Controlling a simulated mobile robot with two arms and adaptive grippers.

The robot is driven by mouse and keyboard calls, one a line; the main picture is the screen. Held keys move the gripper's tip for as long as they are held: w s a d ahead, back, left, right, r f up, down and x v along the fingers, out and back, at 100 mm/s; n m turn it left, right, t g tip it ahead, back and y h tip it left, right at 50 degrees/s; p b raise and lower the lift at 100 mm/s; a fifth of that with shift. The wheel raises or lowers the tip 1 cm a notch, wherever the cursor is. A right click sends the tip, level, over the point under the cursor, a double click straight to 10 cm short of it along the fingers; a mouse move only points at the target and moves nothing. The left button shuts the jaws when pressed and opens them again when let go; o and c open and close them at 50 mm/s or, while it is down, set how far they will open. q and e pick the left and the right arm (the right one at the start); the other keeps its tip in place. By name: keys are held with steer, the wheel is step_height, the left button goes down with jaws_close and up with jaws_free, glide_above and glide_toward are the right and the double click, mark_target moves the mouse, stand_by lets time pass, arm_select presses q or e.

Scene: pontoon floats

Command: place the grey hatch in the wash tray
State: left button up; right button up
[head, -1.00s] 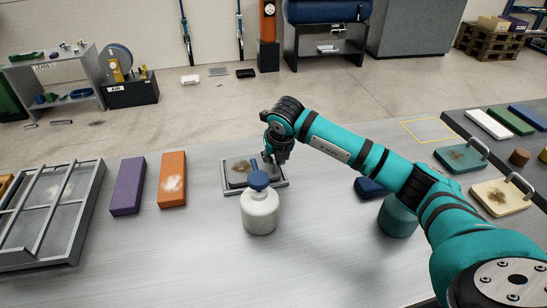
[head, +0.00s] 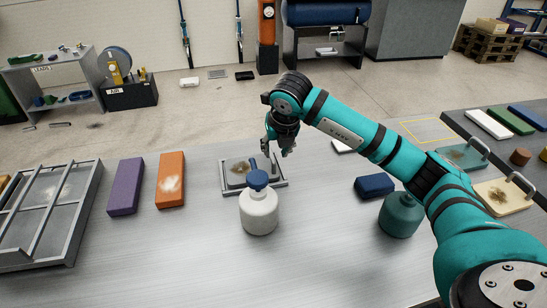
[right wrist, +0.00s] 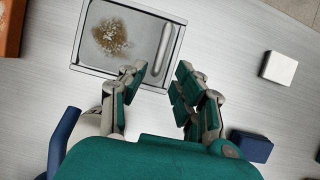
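The grey hatch (head: 239,170), with a brown stain and a bar handle along its right side, lies in a shallow metal tray (head: 282,183), which I take to be the wash tray. The right wrist view shows the hatch (right wrist: 136,51) inside the tray's rim (right wrist: 120,76). My right gripper (head: 279,154) is above the tray's right side, by the handle. In the right wrist view its fingers (right wrist: 155,77) are apart with nothing between them, and they look clear of the handle. My left gripper is not in view.
A white bottle with a blue cap (head: 259,211) stands in front of the tray, hiding part of it. Orange (head: 171,182) and purple (head: 126,187) blocks and a grey frame (head: 85,215) lie left. A blue block (head: 374,186) and teal bottle (head: 401,217) are right. The front middle is clear.

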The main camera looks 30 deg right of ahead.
steer(key=shift+b+v, duration=0.3)
steer(key=shift+v, duration=2.3)
